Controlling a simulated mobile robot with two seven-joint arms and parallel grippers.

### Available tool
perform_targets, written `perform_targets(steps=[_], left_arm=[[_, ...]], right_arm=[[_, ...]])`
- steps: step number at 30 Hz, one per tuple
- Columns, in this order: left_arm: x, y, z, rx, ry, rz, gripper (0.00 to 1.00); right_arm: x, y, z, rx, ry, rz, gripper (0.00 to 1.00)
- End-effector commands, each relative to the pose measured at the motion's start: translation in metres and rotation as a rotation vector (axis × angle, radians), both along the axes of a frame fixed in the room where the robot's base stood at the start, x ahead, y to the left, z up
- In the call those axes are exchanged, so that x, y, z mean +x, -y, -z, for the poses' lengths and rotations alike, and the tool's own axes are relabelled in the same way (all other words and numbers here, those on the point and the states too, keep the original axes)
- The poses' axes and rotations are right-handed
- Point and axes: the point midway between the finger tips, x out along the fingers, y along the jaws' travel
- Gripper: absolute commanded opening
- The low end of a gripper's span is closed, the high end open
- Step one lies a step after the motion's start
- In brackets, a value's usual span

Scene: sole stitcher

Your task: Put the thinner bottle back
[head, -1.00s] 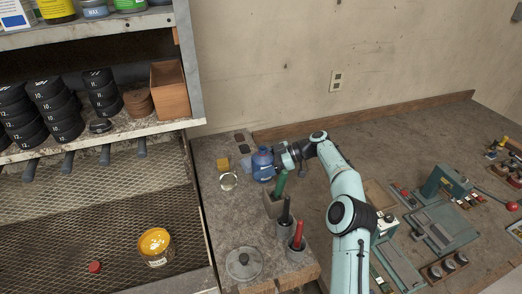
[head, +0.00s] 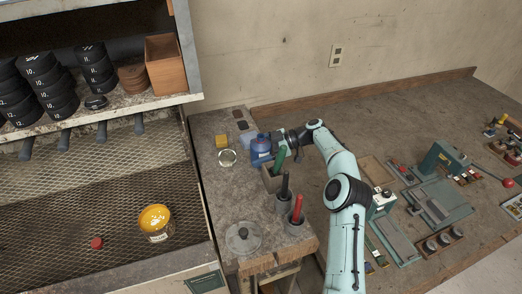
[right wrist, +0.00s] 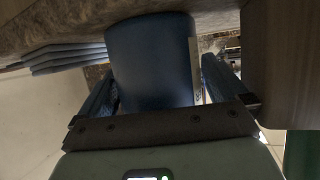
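The thinner bottle, a blue bottle (head: 260,152) with a pale label, is at the far part of the narrow bench, behind the green-handled tool. My right gripper (head: 274,146) reaches it from the right and is shut on it. In the right wrist view the bottle's dark blue body (right wrist: 150,62) fills the gap between the two fingers (right wrist: 158,85). I cannot tell whether its base touches the bench. The label's writing is too small to read. My left gripper is not in view.
A yellow block (head: 222,141) and round dish (head: 227,157) stand left of the bottle. A yellow-lidded jar (head: 156,222) and red cap (head: 97,243) are on the mesh shelf.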

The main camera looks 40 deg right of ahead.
Motion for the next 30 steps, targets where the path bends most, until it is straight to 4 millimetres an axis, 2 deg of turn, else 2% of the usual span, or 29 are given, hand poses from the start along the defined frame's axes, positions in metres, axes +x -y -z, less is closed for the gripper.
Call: perform_targets(steps=[3, 8, 12, 18, 30], left_arm=[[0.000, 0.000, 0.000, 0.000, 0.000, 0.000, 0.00], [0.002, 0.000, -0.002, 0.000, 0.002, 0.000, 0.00], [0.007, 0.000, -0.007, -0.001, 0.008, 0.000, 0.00], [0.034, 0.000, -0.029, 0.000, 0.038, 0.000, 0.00], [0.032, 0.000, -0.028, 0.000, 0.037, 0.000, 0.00]], right_arm=[[0.000, 0.001, 0.005, 0.000, -0.002, -0.001, 1.00], [-0.012, 0.021, -0.006, -0.003, 0.002, 0.005, 1.00], [-0.027, 0.044, -0.029, -0.003, 0.003, 0.005, 1.00], [-0.049, 0.082, -0.051, -0.001, 0.007, 0.005, 1.00], [-0.065, 0.100, -0.055, 0.000, -0.001, 0.000, 1.00]])
